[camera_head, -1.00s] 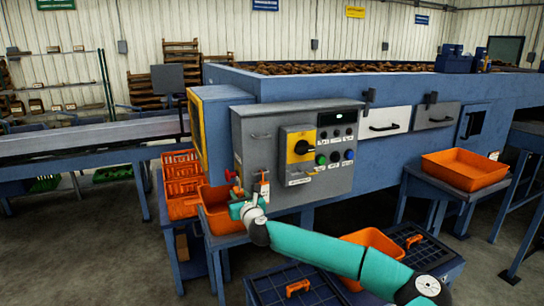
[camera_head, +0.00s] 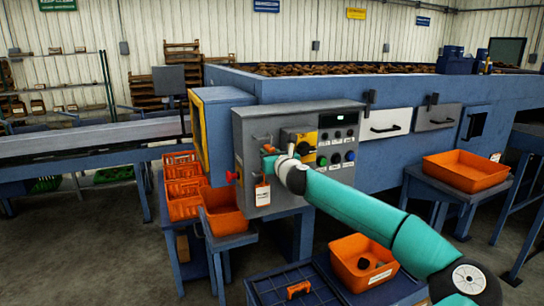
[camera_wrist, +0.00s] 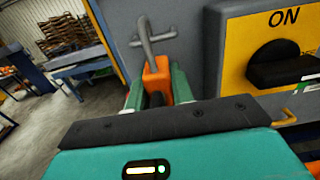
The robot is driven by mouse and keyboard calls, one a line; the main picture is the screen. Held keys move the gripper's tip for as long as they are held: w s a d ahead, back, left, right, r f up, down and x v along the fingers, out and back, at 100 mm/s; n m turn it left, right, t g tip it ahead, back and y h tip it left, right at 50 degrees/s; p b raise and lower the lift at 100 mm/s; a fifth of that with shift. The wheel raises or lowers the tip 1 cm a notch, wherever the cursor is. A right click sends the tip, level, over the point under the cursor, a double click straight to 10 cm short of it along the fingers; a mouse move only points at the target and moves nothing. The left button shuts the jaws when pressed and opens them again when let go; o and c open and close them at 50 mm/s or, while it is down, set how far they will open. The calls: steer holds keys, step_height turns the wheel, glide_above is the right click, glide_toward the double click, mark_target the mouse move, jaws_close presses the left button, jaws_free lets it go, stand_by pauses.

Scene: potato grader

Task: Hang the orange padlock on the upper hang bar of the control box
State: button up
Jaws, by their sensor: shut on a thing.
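The orange padlock (camera_wrist: 157,78) is between my gripper's fingers (camera_wrist: 158,92) in the wrist view, its grey shackle (camera_wrist: 145,28) pointing up. My gripper is shut on it. The upper hang bar (camera_wrist: 168,35) on the grey control box (camera_head: 245,128) crosses at the shackle's height; I cannot tell whether the shackle is around the bar or in front of it. In the head view my gripper (camera_head: 271,156) is at the box's upper left face, and only a little of the padlock (camera_head: 268,149) shows. A white-and-orange tag (camera_head: 262,194) hangs lower on the box.
A yellow switch panel with a black ON knob (camera_wrist: 280,64) is close to the right of my gripper. A red button (camera_head: 232,176) sticks out at the box's left. Orange trays (camera_head: 360,264) stand below and to the right.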

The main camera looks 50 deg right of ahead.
steer(key=shift+w+d+f, duration=0.2)
steer(key=shift+w+d, duration=0.15)
steer(key=shift+w, duration=0.25)
steer(key=shift+w+d+f, duration=0.25)
steer(key=shift+w+d, duration=0.1)
steer(key=shift+w, duration=0.3)
steer(key=shift+w+d+f, duration=0.2)
steer(key=shift+w+d, duration=0.15)
steer(key=shift+w, duration=0.25)
steer(key=o, duration=1)
steer(key=v, duration=1.4)
steer(key=shift+f, duration=0.1)
